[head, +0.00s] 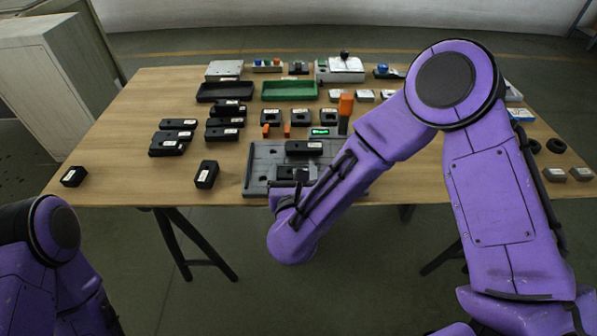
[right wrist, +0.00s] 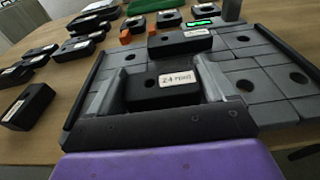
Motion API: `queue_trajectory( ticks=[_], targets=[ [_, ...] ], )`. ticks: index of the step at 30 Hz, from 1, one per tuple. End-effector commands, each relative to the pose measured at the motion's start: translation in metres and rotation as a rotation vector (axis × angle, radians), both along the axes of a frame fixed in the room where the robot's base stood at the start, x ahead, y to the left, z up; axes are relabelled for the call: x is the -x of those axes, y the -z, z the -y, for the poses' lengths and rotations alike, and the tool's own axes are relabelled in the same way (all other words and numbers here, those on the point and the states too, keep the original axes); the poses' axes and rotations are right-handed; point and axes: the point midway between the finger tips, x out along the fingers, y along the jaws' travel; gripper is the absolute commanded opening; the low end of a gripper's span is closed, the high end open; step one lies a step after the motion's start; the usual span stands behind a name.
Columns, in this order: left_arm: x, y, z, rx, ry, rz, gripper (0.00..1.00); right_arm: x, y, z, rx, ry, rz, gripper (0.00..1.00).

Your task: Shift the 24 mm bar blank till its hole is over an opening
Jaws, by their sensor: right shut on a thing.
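The 24 mm bar blank (right wrist: 160,90) is a black block with a white "24 mm" label in the right wrist view. My right gripper (right wrist: 162,94) is shut on it, one grey finger at each end. The blank is low at the near part of a grey slabbed plate (right wrist: 271,50), which also shows in the head view (head: 262,153). Round dark openings show in the plate, one (right wrist: 245,85) just right of the gripper. I cannot tell whether the blank touches the plate or what lies under its hole. My left gripper is out of view.
Another black labelled block (head: 304,148) lies on the plate behind the held blank. A black block (head: 206,174) stands left of the plate. Orange pieces (head: 266,131), a green display (head: 320,132) and a tall grey-orange post (head: 345,112) are behind. Bare table (head: 125,175) lies at left.

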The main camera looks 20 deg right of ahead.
Motion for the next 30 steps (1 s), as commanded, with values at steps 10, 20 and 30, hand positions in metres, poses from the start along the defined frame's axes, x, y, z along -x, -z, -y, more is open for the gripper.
queue_trajectory(
  ticks=[10, 20, 30],
  targets=[
    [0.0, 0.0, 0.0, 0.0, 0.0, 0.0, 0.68, 0.0, 0.0, -0.001, 0.0, 0.0, 0.0, 1.0],
    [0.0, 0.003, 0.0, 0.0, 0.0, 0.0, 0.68, 0.014, -0.001, -0.006, 0.0, -0.003, -0.001, 1.0],
    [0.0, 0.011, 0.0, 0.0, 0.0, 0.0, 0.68, 0.081, -0.012, -0.026, 0.001, -0.003, 0.0, 1.0]
  ],
)
